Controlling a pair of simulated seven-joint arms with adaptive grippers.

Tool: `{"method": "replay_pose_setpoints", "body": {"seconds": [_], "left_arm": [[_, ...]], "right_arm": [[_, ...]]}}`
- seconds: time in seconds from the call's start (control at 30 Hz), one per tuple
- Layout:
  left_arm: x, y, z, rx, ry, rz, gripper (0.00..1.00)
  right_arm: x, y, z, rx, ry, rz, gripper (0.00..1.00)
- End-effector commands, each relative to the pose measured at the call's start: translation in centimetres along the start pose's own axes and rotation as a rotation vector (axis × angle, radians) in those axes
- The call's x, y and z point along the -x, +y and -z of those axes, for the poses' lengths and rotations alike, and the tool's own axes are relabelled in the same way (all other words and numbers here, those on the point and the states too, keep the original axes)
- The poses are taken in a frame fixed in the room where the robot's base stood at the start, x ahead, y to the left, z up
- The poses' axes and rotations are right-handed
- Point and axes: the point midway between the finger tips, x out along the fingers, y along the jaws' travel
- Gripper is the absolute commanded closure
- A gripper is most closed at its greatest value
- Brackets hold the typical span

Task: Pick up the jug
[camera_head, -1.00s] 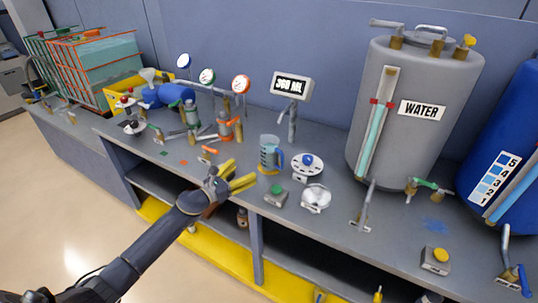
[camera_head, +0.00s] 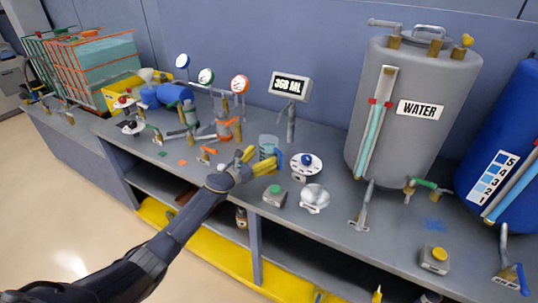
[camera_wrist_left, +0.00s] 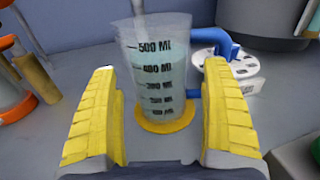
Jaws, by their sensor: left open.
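The jug (camera_head: 267,146) is a clear measuring jug with a blue handle and black ML marks, holding pale liquid. It stands upright on a yellow round base on the grey bench. My left gripper (camera_head: 262,159), with yellow padded fingers, is open at the jug's near side and hides its lower part in the head view. In the left wrist view the jug (camera_wrist_left: 155,80) stands between and just beyond the two open fingers (camera_wrist_left: 158,120), with its blue handle to the right. I cannot tell whether a finger touches it. My right gripper is not in view.
A display reading about 360 ML (camera_head: 291,88) stands behind the jug. A grey WATER tank (camera_head: 420,130) stands further right.

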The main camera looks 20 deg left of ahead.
Motion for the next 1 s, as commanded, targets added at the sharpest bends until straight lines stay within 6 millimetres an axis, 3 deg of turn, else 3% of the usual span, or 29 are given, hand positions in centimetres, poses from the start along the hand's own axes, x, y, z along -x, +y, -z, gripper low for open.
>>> {"method": "replay_pose_setpoints", "body": {"seconds": [0.3,0.67,1.0], "left_arm": [[-3.1,0.1,-0.1,0.000,-0.001,-0.001,0.18],[-3.4,0.1,-0.1,0.000,0.000,0.000,0.19],[-3.4,0.1,0.0,0.000,0.000,0.000,0.59]], "right_arm": [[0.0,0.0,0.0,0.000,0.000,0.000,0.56],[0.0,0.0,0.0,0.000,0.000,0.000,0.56],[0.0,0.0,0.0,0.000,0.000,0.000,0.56]]}}
